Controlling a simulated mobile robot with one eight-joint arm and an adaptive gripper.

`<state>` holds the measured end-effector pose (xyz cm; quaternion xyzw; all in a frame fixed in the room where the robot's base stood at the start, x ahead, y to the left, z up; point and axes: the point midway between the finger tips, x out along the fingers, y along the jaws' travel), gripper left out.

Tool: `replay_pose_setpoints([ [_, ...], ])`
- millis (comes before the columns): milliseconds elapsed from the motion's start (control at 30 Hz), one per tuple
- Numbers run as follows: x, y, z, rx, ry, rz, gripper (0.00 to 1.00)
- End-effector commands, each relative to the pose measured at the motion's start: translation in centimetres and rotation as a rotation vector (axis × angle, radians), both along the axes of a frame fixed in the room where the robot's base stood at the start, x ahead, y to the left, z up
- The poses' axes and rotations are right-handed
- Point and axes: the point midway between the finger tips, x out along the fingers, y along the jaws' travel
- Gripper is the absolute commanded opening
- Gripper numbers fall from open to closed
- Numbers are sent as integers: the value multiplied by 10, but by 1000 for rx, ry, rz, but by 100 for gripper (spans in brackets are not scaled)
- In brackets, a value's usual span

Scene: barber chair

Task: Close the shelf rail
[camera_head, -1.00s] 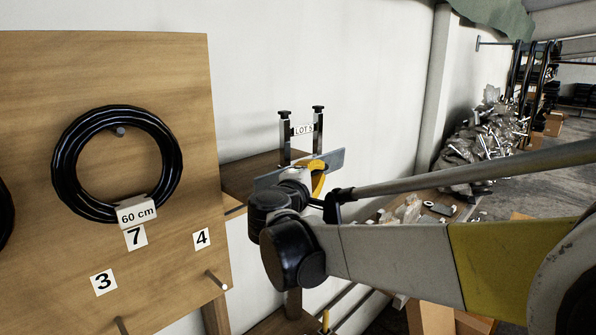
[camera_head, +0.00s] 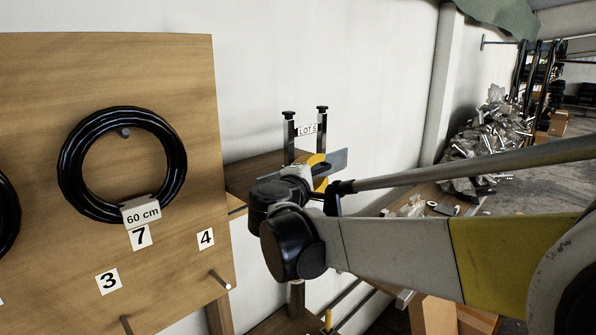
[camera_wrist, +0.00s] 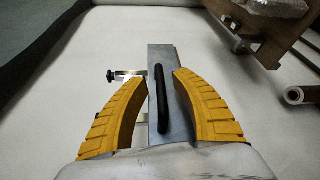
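A flat grey metal rail (camera_head: 337,161) stands out near the wooden shelf, in front of the white wall; I take it to be the shelf rail. In the wrist view, the grey rail (camera_wrist: 160,56) carries a long black handle (camera_wrist: 161,104). My gripper (camera_wrist: 161,77) is open, with one yellow finger on each side of the handle. Gaps show between the fingers and the handle. In the head view, my gripper (camera_head: 319,170) is at the rail and mostly hidden by my arm.
The wooden shelf (camera_head: 262,168) has two upright metal posts behind it with a "LOT 5" label (camera_head: 307,130). A wooden board (camera_head: 60,75) with a black hose coil (camera_head: 70,165) and pegs stands at left. Bagged parts (camera_head: 485,140) lie at right.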

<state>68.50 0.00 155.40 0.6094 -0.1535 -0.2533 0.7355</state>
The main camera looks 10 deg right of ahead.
Motion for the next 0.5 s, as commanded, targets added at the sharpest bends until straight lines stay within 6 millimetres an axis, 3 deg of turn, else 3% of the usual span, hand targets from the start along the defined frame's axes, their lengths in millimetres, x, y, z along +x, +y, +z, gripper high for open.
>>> replay_pose_setpoints([
  [267, -6, 4, 0, 0, 0, 1, 32],
  [500, -44, 31, 4, -1, 0, 4, 32],
])
